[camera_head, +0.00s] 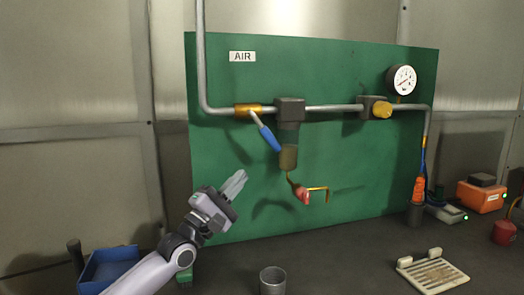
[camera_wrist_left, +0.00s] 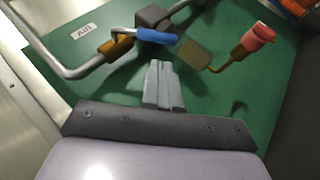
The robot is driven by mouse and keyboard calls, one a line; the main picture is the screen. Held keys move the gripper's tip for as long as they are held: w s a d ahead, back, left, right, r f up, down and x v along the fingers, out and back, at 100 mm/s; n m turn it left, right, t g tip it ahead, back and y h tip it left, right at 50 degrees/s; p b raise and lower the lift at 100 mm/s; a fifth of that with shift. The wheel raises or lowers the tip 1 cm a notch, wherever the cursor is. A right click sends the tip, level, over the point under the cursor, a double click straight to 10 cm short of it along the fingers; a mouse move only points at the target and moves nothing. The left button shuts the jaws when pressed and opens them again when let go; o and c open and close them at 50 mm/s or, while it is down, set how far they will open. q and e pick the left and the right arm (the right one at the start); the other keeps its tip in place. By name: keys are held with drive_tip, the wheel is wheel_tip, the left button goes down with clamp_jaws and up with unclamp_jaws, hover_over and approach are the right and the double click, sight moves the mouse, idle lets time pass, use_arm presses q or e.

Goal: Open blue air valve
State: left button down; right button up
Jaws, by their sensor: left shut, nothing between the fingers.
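The blue air valve handle (camera_head: 269,138) hangs down and to the right from the brass valve body (camera_head: 247,110) on the grey pipe, on the green panel. My left gripper (camera_head: 238,181) is below and to the left of the handle, apart from it, shut and empty. In the left wrist view the closed fingers (camera_wrist_left: 163,84) point up toward the blue handle (camera_wrist_left: 156,36), with the brass valve body (camera_wrist_left: 117,46) to the handle's left. My right gripper is not in view.
A red-tipped drain fitting (camera_head: 303,194) juts out below the filter bowl (camera_head: 288,157). A gauge (camera_head: 401,80) and yellow knob (camera_head: 382,110) are at the right. A blue bin (camera_head: 108,268), metal cup (camera_head: 272,280) and slotted tray (camera_head: 432,271) stand on the bench.

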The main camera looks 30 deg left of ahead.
sight(270, 144)
use_arm(q)
drive_tip(key=shift+p+x, duration=0.3)
drive_tip(key=shift+x, duration=4.7)
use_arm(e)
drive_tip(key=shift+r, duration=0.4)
use_arm(q)
drive_tip(key=shift+f, duration=0.1)
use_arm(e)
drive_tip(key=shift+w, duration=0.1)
